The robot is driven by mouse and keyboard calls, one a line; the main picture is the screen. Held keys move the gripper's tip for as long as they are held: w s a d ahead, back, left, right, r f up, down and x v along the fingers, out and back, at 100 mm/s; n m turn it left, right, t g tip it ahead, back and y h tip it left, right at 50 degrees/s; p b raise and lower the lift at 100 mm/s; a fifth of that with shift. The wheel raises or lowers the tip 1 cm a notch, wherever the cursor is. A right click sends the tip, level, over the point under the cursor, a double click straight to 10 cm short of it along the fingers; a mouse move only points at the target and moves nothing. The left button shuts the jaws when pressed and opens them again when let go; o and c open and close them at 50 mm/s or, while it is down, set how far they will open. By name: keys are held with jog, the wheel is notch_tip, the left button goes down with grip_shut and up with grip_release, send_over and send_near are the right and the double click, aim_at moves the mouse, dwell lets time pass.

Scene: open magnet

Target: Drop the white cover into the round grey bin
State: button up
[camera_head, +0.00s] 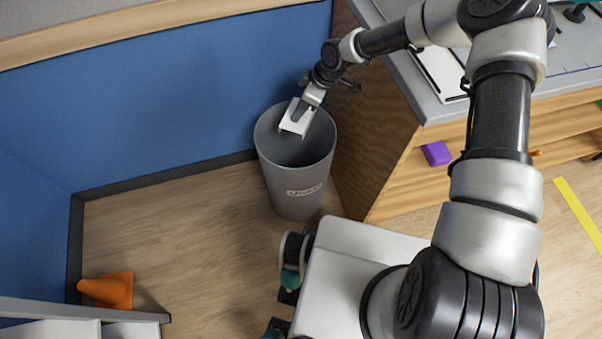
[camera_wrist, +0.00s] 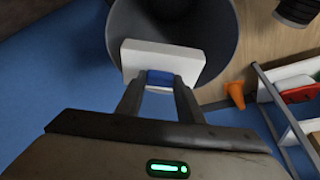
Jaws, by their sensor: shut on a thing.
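The round grey bin (camera_head: 294,180) stands on the floor against the blue wall, beside the wooden desk side. My gripper (camera_head: 303,108) is over the bin's mouth, shut on the white cover (camera_head: 296,121). In the wrist view the cover (camera_wrist: 160,56) shows as a pale block at the fingertips of my gripper (camera_wrist: 159,80), with a blue patch between the fingers. Behind it the dark inside of the bin (camera_wrist: 218,20) shows. The cover appears at or just above the rim level; its exact height is unclear.
The desk (camera_head: 388,165) rises close to the bin's right, with a purple block (camera_head: 436,153) on its shelf. An orange cone (camera_head: 108,290) lies on the floor at lower left. Blue panels (camera_head: 150,110) stand behind and left. The floor left of the bin is clear.

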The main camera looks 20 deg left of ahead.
aim_at(301, 120)
jog(key=shift+f+b, duration=1.45)
jog(key=shift+f, duration=1.55)
jog(key=o, duration=1.1)
jog(key=p+v, duration=0.2)
jog(key=v, duration=1)
jog(key=shift+p, duration=0.3)
jog(key=shift+s, duration=0.1)
